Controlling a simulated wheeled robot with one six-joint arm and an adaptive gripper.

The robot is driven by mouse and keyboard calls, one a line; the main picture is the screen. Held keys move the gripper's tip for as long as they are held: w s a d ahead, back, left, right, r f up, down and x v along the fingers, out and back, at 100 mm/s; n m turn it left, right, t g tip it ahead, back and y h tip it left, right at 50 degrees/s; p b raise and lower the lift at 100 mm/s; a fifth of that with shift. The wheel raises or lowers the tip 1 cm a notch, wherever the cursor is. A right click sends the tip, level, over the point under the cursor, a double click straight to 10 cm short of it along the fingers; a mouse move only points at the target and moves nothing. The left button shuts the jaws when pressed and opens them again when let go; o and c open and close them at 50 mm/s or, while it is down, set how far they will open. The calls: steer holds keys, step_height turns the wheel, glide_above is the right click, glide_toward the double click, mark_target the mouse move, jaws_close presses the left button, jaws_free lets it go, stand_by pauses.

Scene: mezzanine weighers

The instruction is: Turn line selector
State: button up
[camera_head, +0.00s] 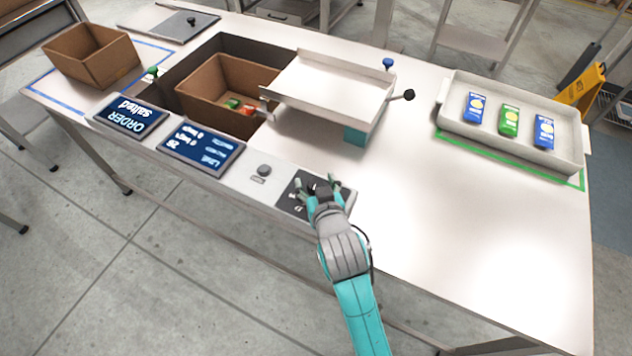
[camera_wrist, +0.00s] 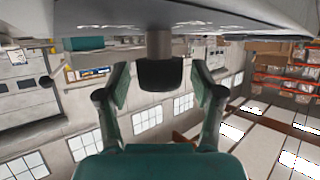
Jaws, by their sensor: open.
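The line selector is a black knob (camera_head: 318,188) on a dark lettered plate (camera_head: 289,203) at the table's near edge. In the wrist view the knob (camera_wrist: 160,76) sits on a grey shaft (camera_wrist: 159,43) that comes from the pale surface at the top. My gripper (camera_head: 319,183) is open at the selector, with one finger on each side of the knob. In the wrist view my gripper (camera_wrist: 161,85) shows a gap between each finger and the knob. The fingers hide much of the plate's lettering, so the selected position cannot be read.
A small grey knob (camera_head: 264,170) and two screens, an order screen (camera_head: 131,116) and a line screen (camera_head: 203,146), stand left of the selector. Behind is a raised metal tray (camera_head: 330,85) with a black-knobbed lever (camera_head: 408,95). A bin (camera_head: 562,160) holds packets at right. The right tabletop is clear.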

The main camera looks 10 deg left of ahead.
steer(key=v, duration=1.2)
